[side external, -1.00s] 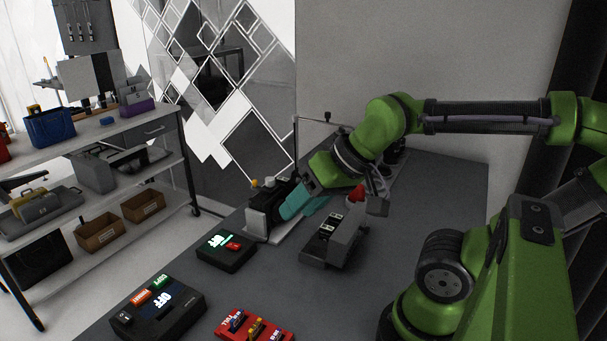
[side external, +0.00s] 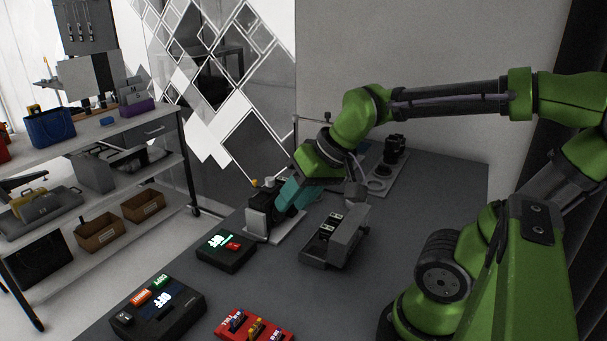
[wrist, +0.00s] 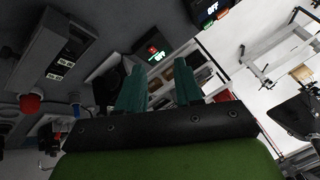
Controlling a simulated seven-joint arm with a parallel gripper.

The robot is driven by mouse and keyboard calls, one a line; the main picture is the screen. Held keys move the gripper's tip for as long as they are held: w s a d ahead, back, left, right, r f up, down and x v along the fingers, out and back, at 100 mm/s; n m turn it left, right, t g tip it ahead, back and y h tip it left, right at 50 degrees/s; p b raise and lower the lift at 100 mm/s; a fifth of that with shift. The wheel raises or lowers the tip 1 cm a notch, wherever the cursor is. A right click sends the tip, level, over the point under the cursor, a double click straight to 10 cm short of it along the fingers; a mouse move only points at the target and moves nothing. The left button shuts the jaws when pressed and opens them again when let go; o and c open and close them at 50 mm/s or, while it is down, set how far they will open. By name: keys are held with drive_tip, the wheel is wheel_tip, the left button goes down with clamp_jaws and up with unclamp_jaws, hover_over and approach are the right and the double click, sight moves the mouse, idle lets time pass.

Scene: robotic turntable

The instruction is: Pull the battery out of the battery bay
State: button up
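A grey box-shaped unit (side external: 347,247) stands on the dark table, with small black-and-white inserts (side external: 331,222) in its open side. It also shows at the left of the wrist view (wrist: 37,62). I cannot tell for certain whether this is the battery bay or which part is the battery. My gripper (side external: 283,205) has teal fingers and points down and left, beside a black device (side external: 258,214) on a pale base. In the wrist view my gripper (wrist: 158,84) has its fingers apart with nothing visible between them. In the side view, its fingertips partly overlap the black device; contact is unclear.
A black box with a lit display (side external: 226,250), a larger black control box (side external: 158,306) and a red tray (side external: 254,326) stand toward the table's front. Dark round objects (side external: 395,148) stand on a plate at the back. The table right of the grey unit is clear.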

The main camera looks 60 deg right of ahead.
drive_tip(key=w+d+r+m+g+h, duration=0.1)
drive_tip(key=w+d+r+m+g, duration=0.1)
drive_tip(key=w+d+m, duration=0.5)
wheel_tip(320, 180, up, 2)
drive_tip(key=m+g, duration=0.4)
drive_tip(key=m, duration=2)
hover_over(281, 178)
drive_tip(key=shift+h, duration=0.3)
wheel_tip(281, 178, down, 16)
drive_tip(key=shift+s+a+r, duration=0.1)
drive_tip(key=shift+s, duration=0.05)
clamp_jaws()
drive_tip(key=shift+r, duration=0.15)
